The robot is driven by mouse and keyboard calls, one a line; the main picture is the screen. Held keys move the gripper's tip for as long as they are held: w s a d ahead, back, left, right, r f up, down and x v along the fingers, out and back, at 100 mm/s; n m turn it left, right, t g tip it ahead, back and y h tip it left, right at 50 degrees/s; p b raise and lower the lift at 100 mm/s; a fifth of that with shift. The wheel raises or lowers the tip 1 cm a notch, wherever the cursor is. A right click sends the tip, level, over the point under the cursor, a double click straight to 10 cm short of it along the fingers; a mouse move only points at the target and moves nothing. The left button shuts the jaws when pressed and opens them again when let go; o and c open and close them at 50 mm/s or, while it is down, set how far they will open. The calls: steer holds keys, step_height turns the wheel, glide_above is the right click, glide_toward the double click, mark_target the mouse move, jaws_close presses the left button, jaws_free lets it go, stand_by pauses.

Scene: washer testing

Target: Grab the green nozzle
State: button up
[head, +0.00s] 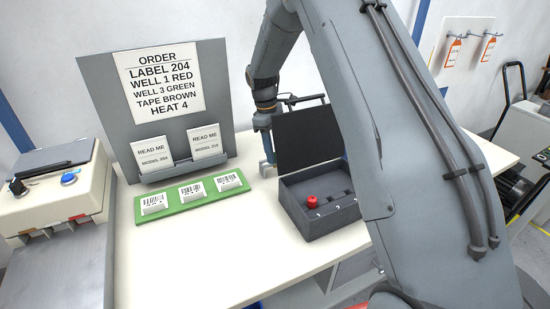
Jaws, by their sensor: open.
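No green nozzle can be made out in the head view; parts of the table behind the box lid and behind my arm are hidden. My gripper (268,158) points down over the back of the table, left of the dark box with the raised lid. It is small and partly covered here. It is open, and I see nothing held in it. The dark box (330,222) stands on the table with a red round piece (311,201) in its left well; the other wells look dark.
A grey stand (90,75) carries an order sheet (161,82) and two cards. A green tray (180,214) with several white labels lies before it. A beige device (60,195) stands at left. The white table (235,255) is clear in front. My arm covers the right side.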

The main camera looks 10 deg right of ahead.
jaws_close()
